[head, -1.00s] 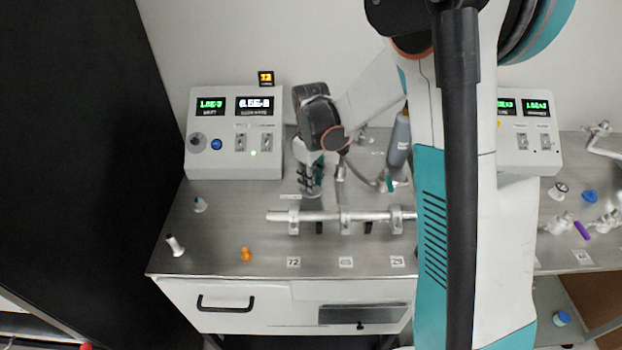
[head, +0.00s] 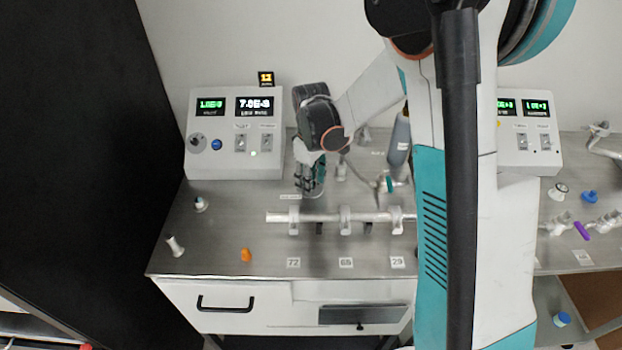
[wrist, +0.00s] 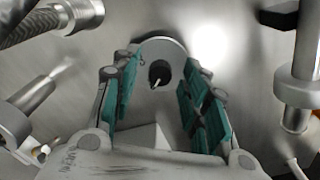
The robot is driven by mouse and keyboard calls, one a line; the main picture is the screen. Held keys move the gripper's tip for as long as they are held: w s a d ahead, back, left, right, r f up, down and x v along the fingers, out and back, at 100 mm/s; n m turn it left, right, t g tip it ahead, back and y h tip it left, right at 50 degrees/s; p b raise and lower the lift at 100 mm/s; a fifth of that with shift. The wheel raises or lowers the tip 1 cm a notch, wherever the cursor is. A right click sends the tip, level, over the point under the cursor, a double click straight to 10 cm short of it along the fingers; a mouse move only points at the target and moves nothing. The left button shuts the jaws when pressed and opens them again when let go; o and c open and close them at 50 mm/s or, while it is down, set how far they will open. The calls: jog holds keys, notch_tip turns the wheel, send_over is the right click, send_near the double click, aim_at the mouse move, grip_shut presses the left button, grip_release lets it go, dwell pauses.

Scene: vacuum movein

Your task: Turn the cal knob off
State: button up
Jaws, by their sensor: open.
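My gripper (head: 311,188) is open and points down at the steel bench, behind the horizontal pipe. In the wrist view its teal-padded fingers (wrist: 160,72) stand apart. Between and beyond them is a round grey disc-like fitting (wrist: 163,50) with a dark centre and a small pale pin. I cannot tell whether this fitting is the cal knob, as no readable label shows on it. The fingers do not visibly grip it. In the head view the gripper hides most of that spot.
A control box (head: 234,165) with displays, a grey knob and a blue knob stands at back left. A horizontal pipe (head: 330,217) on supports lies in front of the gripper. A grey bottle (head: 399,138) and metal tubing stand to its right.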

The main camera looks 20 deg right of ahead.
notch_tip(320, 180, up, 12)
dwell(0.6)
jog(key=s+r+m+t, duration=0.3)
jog(key=s+m, duration=0.1)
jog(key=s, duration=0.7)
jog(key=s+r+m+t, duration=0.3)
jog(key=s+t, duration=0.1)
jog(key=s, duration=0.8)
jog(key=shift+m, duration=0.4)
